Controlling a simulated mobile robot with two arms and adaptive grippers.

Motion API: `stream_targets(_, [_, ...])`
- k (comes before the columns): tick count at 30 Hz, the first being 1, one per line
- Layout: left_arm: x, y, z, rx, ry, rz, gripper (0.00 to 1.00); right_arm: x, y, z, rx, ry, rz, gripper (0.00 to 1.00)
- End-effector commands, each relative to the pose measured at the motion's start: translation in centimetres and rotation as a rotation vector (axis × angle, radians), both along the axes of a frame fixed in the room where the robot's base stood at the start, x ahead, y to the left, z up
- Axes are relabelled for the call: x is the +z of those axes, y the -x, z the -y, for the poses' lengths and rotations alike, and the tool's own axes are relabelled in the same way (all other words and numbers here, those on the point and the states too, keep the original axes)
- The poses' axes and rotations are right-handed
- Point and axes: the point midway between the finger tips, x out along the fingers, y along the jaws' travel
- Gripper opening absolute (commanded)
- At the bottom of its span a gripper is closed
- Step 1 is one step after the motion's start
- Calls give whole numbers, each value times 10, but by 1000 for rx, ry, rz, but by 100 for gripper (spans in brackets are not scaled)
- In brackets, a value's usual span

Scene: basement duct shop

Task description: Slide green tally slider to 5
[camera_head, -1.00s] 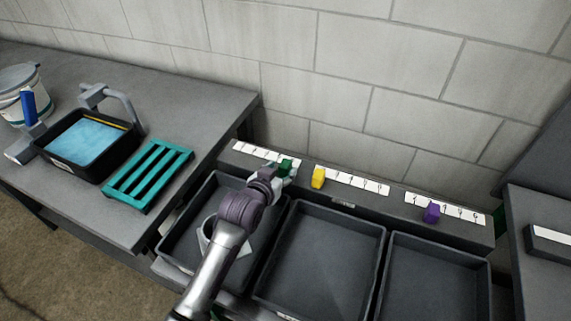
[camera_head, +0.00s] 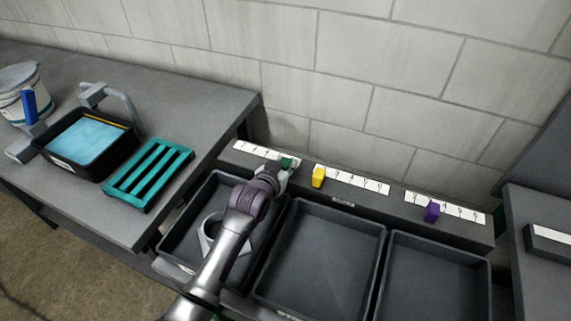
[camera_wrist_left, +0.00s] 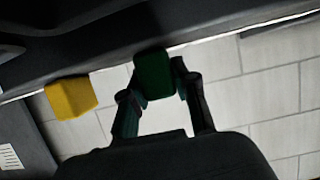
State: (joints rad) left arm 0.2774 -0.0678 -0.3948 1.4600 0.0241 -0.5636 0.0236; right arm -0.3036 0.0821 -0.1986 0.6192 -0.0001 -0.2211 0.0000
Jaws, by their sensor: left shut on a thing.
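The green slider (camera_head: 287,161) sits near the right end of the left white number strip (camera_head: 252,150) on the dark ledge. The digit at the slider is too small to read. My left gripper (camera_head: 281,168) reaches up from the front and is shut on the green slider, hiding its lower part. In the left wrist view, the green slider (camera_wrist_left: 155,75) is between the two fingers (camera_wrist_left: 157,88). My right gripper is not in view.
A yellow slider (camera_head: 318,177) is close on the right, at the left end of its strip; a purple slider (camera_head: 431,212) is farther right. Black bins (camera_head: 322,262) stand before the ledge. A teal rack (camera_head: 148,175) and black tub (camera_head: 62,165) are on the left table.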

Motion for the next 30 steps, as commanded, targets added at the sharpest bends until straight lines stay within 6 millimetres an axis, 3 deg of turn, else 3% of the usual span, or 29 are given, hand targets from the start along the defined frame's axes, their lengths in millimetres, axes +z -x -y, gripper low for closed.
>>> stream_targets(7, [0, -1, -2, 0, -2, 0, 0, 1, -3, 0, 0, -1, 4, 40])
stream_targets(15, [1, -15, -36, 2, -4, 1, 0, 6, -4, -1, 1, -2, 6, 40])
stream_targets(24, [0, -16, -37, 0, 1, 0, 0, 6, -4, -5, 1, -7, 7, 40])
stream_targets(25, [0, -16, -37, 0, 1, 0, 34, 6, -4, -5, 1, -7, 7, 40])
stream_targets(28, [0, -16, -37, 0, 1, 0, 50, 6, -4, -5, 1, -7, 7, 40])
stream_targets(30, [0, -16, -37, 0, 1, 0, 54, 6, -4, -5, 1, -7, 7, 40])
